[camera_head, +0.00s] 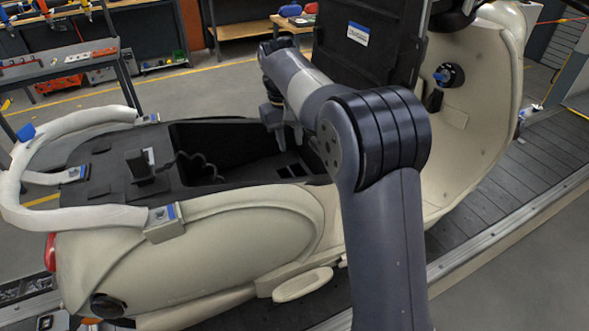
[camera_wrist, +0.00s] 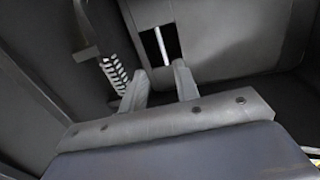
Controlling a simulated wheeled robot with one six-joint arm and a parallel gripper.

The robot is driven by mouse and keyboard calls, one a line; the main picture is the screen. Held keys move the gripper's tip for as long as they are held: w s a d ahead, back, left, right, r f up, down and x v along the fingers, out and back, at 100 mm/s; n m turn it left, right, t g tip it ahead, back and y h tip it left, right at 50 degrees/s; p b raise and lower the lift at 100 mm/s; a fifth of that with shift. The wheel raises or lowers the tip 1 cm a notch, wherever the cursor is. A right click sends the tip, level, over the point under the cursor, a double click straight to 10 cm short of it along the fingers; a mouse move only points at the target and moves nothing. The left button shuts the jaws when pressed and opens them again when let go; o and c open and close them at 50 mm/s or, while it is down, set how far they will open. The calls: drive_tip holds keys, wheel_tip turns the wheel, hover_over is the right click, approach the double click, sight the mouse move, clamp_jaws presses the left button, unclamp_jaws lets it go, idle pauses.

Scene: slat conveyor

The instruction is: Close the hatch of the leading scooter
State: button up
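A cream scooter (camera_head: 200,245) stands on the conveyor. Its dark storage compartment (camera_head: 215,135) is uncovered. A black panel (camera_head: 385,55) with a white and blue label stands raised at the compartment's right end; it looks like the hatch, standing open. My gripper (camera_head: 281,127) is over the right part of the compartment, left of the panel, partly behind my arm. In the wrist view my gripper (camera_wrist: 162,85) has two fingers apart with nothing visible between them. Dark and grey surfaces lie beyond the fingers; whether the fingers touch anything, I cannot tell.
A white padded grab rail (camera_head: 75,215) curves around the scooter's rear. The slat conveyor (camera_head: 510,185) runs along below the scooter. A tool rack (camera_head: 62,68) and a wooden bench (camera_head: 245,28) stand behind. The grey floor (camera_head: 530,270) at lower right is clear.

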drive_tip(key=shift+c, duration=0.3)
drive_tip(key=shift+a+r, duration=0.25)
drive_tip(key=shift+a, duration=0.05)
drive_tip(key=shift+c, duration=0.7)
drive_tip(key=shift+a+r+t+h+p, duration=0.2)
drive_tip(key=shift+a+r+h, duration=0.2)
drive_tip(key=shift+a, duration=0.25)
drive_tip(key=shift+a+r+t+h+p, duration=0.15)
drive_tip(key=shift+a+r+h, duration=0.2)
drive_tip(key=shift+a, duration=0.25)
drive_tip(key=c, duration=0.3)
drive_tip(key=shift+a, duration=0.15)
clamp_jaws()
drive_tip(key=p+x, duration=0.1)
drive_tip(key=x, duration=1.2)
drive_tip(key=shift+d+f+p, duration=0.25)
drive_tip(key=shift+f+p, duration=0.05)
drive_tip(key=shift+f, duration=0.05)
drive_tip(key=shift+w, duration=0.2)
